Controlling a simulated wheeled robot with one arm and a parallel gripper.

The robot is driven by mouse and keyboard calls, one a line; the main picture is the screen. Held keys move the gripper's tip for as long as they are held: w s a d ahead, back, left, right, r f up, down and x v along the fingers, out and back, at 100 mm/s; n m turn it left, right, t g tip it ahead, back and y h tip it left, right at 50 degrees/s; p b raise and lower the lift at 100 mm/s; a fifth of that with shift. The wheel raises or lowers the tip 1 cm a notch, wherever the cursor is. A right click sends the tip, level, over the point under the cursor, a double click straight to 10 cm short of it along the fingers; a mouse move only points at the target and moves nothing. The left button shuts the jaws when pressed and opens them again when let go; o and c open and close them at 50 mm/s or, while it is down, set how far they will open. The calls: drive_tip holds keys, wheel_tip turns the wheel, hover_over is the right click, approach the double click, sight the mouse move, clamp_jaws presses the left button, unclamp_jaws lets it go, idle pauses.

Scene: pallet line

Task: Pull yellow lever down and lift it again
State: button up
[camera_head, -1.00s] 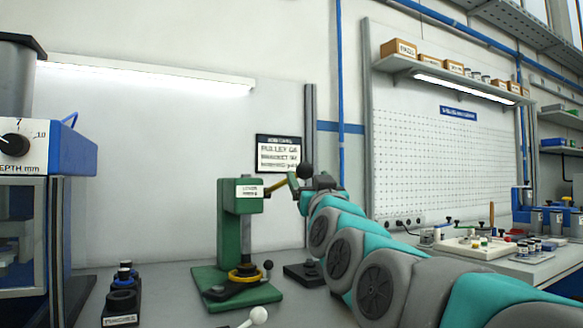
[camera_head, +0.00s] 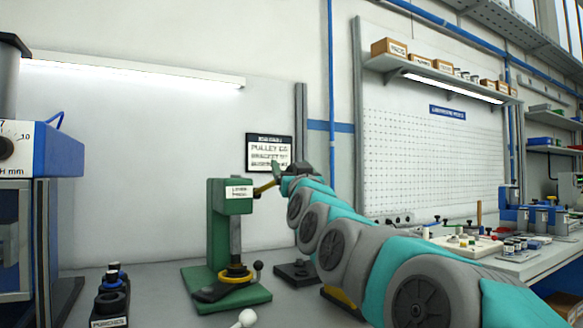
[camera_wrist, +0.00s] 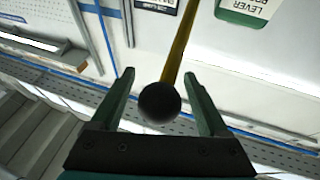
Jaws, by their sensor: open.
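The green lever press (camera_head: 230,235) stands on the bench, left of my arm in the head view. Its yellow lever (camera_head: 266,186) sticks out to the right from the top of the press, sloping upward. In the wrist view the yellow lever (camera_wrist: 178,55) ends in a black ball knob (camera_wrist: 159,102). My gripper (camera_wrist: 157,85) is open, its two green fingers on either side of the knob in that view. I cannot tell whether a finger touches it. In the head view my gripper (camera_head: 282,170) is at the lever's end and hides the knob.
A blue machine (camera_head: 50,150) stands at the far left, with a rack of punches (camera_head: 110,290) beside it. A white ball-topped handle (camera_head: 247,317) is at the front. A dark block (camera_head: 298,272) lies right of the press. The wall behind holds a sign (camera_head: 269,153).

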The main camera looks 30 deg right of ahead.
drive_tip(key=shift+c, duration=0.3)
clamp_jaws()
idle(1.0)
